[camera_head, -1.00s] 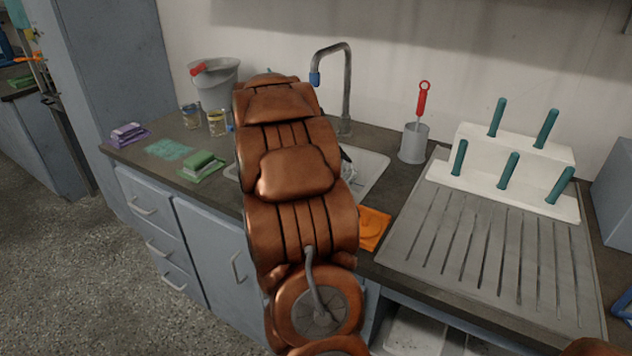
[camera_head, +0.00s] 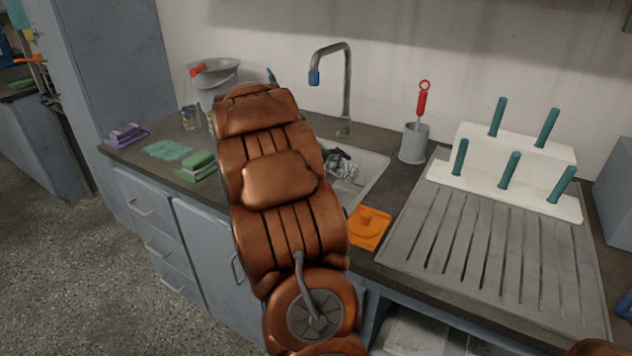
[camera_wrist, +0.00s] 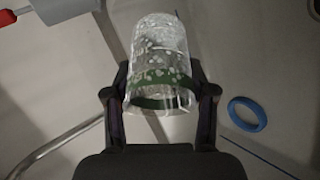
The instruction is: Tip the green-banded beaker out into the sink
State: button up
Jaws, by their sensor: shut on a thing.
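The clear glass beaker with a green band (camera_wrist: 160,48) is between the two dark fingers of my gripper (camera_wrist: 158,85) in the wrist view. The fingers press on it from both sides at the band, and pale specks show on its wall. In the head view my gripper (camera_head: 336,153) and the beaker (camera_head: 345,169) show just past my arm, over the sink basin (camera_head: 376,166). My arm hides part of the basin. I cannot tell exactly how far the beaker is tilted or whether anything is left in it.
A tap (camera_head: 347,90) with a blue tip rises behind the sink. A grey pot (camera_head: 414,143) with a red-handled tool stands right of it. An orange item (camera_head: 367,228) lies at the front edge. A white peg rack (camera_head: 520,160) stands on the ribbed drainboard (camera_head: 480,250).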

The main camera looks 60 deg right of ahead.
jog(key=shift+w+a+r+n+g+h+b, duration=0.15)
jog(key=shift+r+n+g+h+b, duration=0.35)
jog(key=shift+g+h+b, duration=0.55)
dwell(1.3)
jog(key=shift+w+a+r+h+b, duration=0.2)
jog(key=shift+w+a+h+b, duration=0.3)
jog(key=shift+h+b, duration=0.5)
dwell(0.3)
jog(key=shift+w+a+r+n+g+h+b, duration=0.1)
jog(key=shift+r+n+g+h+b, duration=0.25)
jog(key=shift+r, duration=0.25)
jog(key=shift+w+a+r+n+g+h+b, duration=0.1)
jog(key=shift+r+n+g+h+b, duration=0.15)
jog(key=shift+r+b, duration=0.25)
dwell(0.5)
jog(key=shift+s+d+f+m+t+y+p, duration=0.15)
jog(key=shift+f+m+t+y+p, duration=0.1)
jog(key=shift+f+y+p, duration=0.3)
jog(key=shift+s+d+f+m+t+y+p, duration=0.1)
jog(key=shift+s+f+m+t+y+p, duration=0.15)
jog(key=shift+p, duration=0.35)
jog(key=shift+s+d+f+t+y+p, duration=0.15)
jog(key=shift+s+d+t+y+p, duration=0.3)
jog(key=shift+p, duration=0.6)
jog(key=shift+w+f, duration=0.1)
jog(key=shift+f, duration=0.25)
jog(key=shift+y, duration=0.3)
